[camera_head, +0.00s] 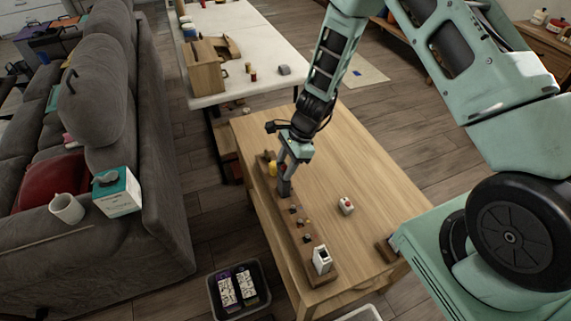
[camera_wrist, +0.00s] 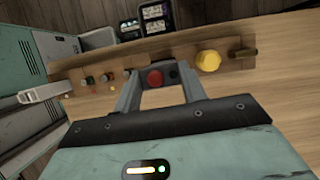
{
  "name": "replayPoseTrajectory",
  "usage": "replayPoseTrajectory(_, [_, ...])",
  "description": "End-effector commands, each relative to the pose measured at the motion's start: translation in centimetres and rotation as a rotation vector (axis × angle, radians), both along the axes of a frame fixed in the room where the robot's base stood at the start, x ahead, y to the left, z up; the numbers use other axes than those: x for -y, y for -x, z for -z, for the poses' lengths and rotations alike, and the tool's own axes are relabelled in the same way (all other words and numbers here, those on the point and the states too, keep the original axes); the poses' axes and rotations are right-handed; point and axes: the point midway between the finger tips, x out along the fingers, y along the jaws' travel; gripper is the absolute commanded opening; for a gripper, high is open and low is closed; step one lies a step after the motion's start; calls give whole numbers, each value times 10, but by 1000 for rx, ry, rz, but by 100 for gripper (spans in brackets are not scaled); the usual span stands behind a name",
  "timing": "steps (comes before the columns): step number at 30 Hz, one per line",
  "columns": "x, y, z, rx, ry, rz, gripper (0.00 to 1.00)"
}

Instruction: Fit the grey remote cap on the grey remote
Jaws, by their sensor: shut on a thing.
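My gripper (camera_head: 285,182) points down over the far half of a long wooden rack on the table. Its fingers are shut on a dark grey piece (camera_head: 284,188). In the wrist view my gripper (camera_wrist: 160,88) has this piece between its fingers, with a red round button (camera_wrist: 155,78) showing on it. I cannot tell whether it is the grey remote or its cap, nor whether it touches the rack. The wooden rack (camera_head: 312,280) carries several small dark and brown pieces (camera_head: 300,222). No other grey remote part can be made out clearly.
A yellow knob (camera_wrist: 208,61) is beside the held piece on the rack. A white box with a dark window (camera_head: 321,260) stands at the near end. A white piece with red dots (camera_head: 346,205) lies on the wooden table (camera_head: 365,160), whose middle is mostly clear.

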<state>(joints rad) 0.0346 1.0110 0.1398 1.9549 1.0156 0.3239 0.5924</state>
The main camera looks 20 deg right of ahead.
Motion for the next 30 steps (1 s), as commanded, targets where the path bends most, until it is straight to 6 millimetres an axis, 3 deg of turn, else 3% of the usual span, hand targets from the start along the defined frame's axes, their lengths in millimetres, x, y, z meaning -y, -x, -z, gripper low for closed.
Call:
replayPoseTrajectory(19, [0,0,10,0,0,0,23])
replayPoseTrajectory(20, [0,0,10,0,0,0,44])
replayPoseTrajectory(22, [0,0,9,0,0,0,63])
replayPoseTrajectory(30, [0,0,9,0,0,0,66])
